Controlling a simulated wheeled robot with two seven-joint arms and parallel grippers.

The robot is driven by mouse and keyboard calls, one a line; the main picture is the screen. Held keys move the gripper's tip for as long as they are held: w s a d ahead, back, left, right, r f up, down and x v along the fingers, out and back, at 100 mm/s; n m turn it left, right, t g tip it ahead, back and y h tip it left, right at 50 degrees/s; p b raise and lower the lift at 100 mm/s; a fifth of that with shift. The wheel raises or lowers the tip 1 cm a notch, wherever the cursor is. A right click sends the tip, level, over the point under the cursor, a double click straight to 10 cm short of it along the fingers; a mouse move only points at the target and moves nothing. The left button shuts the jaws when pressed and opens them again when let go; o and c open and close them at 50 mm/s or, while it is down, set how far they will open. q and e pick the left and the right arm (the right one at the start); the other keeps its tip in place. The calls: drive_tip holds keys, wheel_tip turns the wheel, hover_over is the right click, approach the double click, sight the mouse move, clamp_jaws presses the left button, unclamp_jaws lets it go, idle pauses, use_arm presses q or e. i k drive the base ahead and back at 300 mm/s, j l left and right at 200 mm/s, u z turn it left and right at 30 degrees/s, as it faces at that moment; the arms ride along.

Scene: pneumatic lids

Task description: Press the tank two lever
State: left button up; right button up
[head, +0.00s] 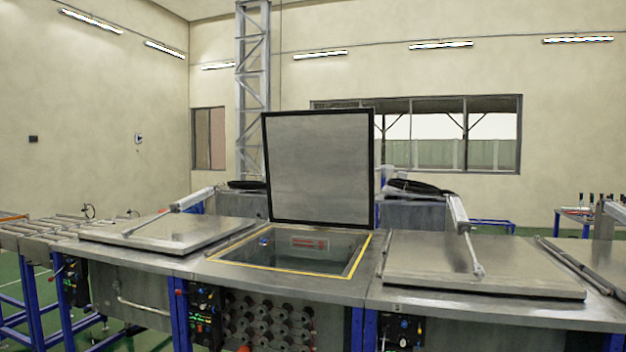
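Several tanks stand in a row. The middle tank (200,268) is open, its grey lid (318,168) standing upright with a dark frame. The left tank's lid (150,233) and the right tank's lid (480,262) lie shut. Small control panels with knobs sit on the tank fronts: left panel (75,281), middle panel (205,315) and right panel (400,331). The levers are too small to tell apart, and no label shows which tank is two. Neither of my grippers is in view.
Pneumatic cylinders (457,214) link to the shut lids. A roller conveyor (35,228) lies at far left. A blue-legged table (572,222) with tools stands at the back right. Blue posts (180,312) stand along the tank fronts.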

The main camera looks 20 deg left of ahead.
sight(178, 292)
drive_tip(key=u, duration=1.3)
drive_tip(key=i+j+z, duration=0.15)
drive_tip(key=i, duration=0.4)
drive_tip(key=i+j+z, duration=0.1)
drive_tip(key=i, duration=0.45)
drive_tip(key=i+j+z, duration=0.15)
drive_tip(key=i+j, duration=0.15)
drive_tip(key=i, duration=0.25)
drive_tip(key=i+j+z, duration=0.1)
drive_tip(key=i+j, duration=0.2)
drive_tip(key=i, duration=0.25)
drive_tip(key=i+j+z, duration=0.15)
drive_tip(key=i+j, duration=0.15)
drive_tip(key=i, duration=0.25)
